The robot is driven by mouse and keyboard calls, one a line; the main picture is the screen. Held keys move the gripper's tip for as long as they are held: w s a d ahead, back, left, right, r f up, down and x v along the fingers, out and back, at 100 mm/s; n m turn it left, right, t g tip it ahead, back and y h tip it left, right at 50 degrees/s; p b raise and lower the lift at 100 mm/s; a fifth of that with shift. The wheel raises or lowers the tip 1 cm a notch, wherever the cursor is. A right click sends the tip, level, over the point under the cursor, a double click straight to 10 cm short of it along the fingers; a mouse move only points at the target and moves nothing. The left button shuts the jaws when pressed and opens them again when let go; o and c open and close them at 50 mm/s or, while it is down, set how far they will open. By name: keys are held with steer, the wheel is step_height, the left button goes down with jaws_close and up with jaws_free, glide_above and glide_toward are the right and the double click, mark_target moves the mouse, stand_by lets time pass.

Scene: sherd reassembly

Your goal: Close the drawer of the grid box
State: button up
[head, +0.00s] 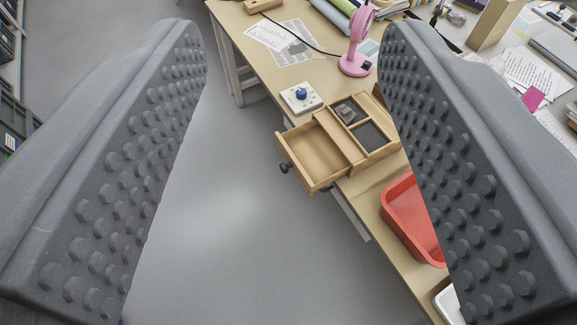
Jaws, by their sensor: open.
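The wooden grid box (381,147) stands on the table, close to its front edge. Its top compartments hold a few dark pieces. Its drawer (303,165) is pulled out toward the lower left and hangs past the table edge over the floor. The drawer looks empty, and a dark knob (284,167) is on its front. My gripper (292,45) is open and empty, with its two grey studded fingers large at the left and right of the view. The drawer and box show between the fingers, farther off and apart from them. The right finger hides part of the table.
A white device with a blue knob (301,97) stands just behind the drawer. A red tray (407,218) is right of the box at the front edge. A pink lamp (357,50) and papers (281,42) are farther back. Open floor (215,220) lies left of the drawer.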

steer(key=w+f, duration=0.2)
steer(key=f, duration=0.1)
steer(key=shift+w+a+g, duration=0.2)
steer(key=shift+w+g, duration=0.05)
steer(key=shift+g, duration=0.15)
jaws_close()
steer(key=w+a+f+n+g+h+b, duration=0.1)
steer(key=w+a+f+n+g+b, duration=0.35)
steer(key=f, duration=1.15)
steer(key=w+a+f+m+g+h+p, duration=0.15)
steer(key=w+f, duration=0.65)
steer(key=f, duration=0.9)
steer(key=w+a+f+n+g+b, duration=0.25)
steer(key=w+f, duration=0.45)
steer(key=f, duration=0.9)
steer(key=w+d+f+b, duration=0.3)
steer(key=w+d+f, duration=0.2)
steer(key=w+f, duration=0.2)
steer(key=shift+f+m+t, duration=0.35)
steer(key=shift+f, duration=0.3)
